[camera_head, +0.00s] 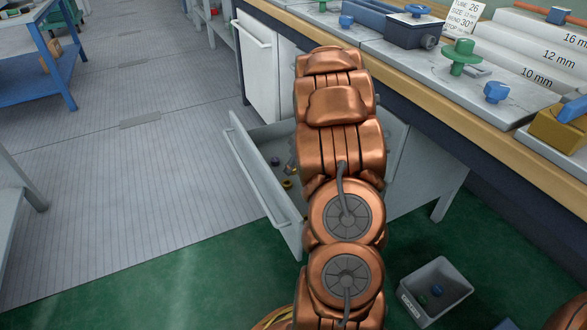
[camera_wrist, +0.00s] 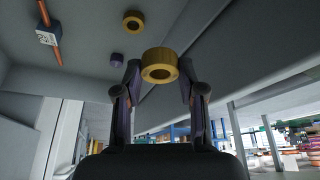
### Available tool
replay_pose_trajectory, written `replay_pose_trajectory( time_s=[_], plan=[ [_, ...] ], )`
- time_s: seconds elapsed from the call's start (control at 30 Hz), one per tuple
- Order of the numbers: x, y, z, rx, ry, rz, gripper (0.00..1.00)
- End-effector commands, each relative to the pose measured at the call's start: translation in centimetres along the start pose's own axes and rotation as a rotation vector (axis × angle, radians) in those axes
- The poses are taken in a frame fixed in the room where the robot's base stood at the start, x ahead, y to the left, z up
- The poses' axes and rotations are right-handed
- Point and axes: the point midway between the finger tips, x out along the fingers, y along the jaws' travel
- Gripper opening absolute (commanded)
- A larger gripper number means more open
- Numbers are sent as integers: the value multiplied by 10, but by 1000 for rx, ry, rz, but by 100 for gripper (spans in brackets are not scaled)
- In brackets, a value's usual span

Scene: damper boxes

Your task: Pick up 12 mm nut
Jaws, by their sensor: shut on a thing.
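In the wrist view my gripper (camera_wrist: 159,72) is shut on a brass-coloured ring-shaped nut (camera_wrist: 159,58), with one finger on each side. No size mark is readable on it, so I cannot tell whether it is the 12 mm one. A second brass nut (camera_wrist: 133,21) and a small purple nut (camera_wrist: 117,60) lie apart from the fingers. In the head view my arm hides the gripper and the held nut. A brass nut (camera_head: 287,184) and a purple nut (camera_head: 275,161) show in the open drawer (camera_head: 262,178), left of my arm.
The workbench (camera_head: 470,115) with tools and a tube rack marked 10, 12 and 16 mm (camera_head: 540,50) stands at right. A grey bin (camera_head: 437,290) holding small parts sits on the green floor.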

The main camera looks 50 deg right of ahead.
Motion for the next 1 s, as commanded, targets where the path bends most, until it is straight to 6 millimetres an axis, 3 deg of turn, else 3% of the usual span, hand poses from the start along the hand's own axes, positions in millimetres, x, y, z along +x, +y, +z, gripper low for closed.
replay_pose_trajectory(
  time_s=[1.0],
  plan=[
    [-77,0,-32,0,0,0,0]
  ],
)
